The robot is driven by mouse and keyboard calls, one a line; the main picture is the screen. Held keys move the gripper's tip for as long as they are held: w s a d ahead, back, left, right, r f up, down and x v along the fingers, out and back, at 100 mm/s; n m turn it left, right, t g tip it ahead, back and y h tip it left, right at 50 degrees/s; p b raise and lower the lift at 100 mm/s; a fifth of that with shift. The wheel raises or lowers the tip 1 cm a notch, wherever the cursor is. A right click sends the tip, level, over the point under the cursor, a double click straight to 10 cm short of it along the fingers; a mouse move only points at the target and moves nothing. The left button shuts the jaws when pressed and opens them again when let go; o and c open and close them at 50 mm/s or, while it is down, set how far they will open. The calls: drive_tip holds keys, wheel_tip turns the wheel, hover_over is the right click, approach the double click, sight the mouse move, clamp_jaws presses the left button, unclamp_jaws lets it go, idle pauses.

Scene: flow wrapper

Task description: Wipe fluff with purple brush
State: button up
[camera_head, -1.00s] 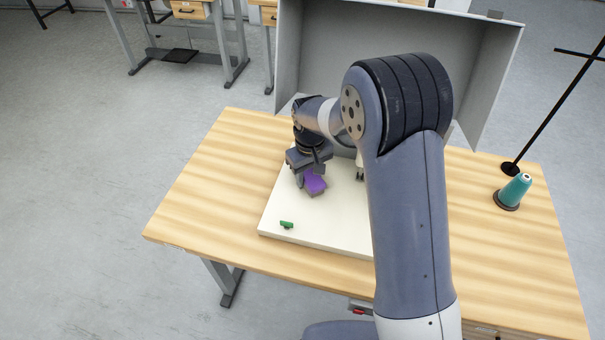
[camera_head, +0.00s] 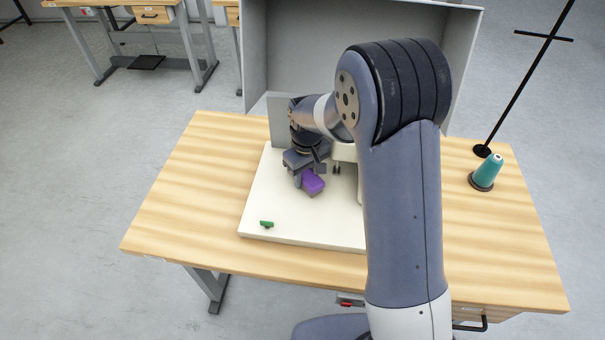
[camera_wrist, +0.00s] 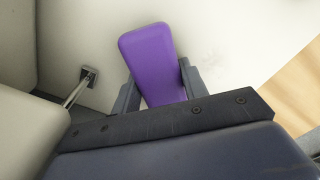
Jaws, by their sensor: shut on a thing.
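The purple brush (camera_head: 313,183) is held by my gripper (camera_head: 303,176) over the white board (camera_head: 262,190) on the wooden table. In the wrist view the purple brush (camera_wrist: 151,62) sits between the two fingers of my gripper (camera_wrist: 158,88), which are shut on it. Its bristles are not visible, and I cannot tell whether it touches the board. Faint grey specks, possibly fluff (camera_wrist: 195,54), show on the white surface right of the brush in the wrist view.
A small green piece (camera_head: 266,224) lies on the board's front left. A grey panel enclosure (camera_head: 300,45) stands behind. A teal thread cone (camera_head: 486,172) and a black stand (camera_head: 482,150) are at the right. The table's left side is clear.

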drive_tip(key=shift+r, duration=0.1)
drive_tip(key=shift+r+p, duration=2.15)
drive_tip(key=shift+r, duration=0.8)
drive_tip(key=shift+r+p, duration=1.15)
drive_tip(key=shift+r, duration=0.4)
drive_tip(key=shift+f, duration=0.1)
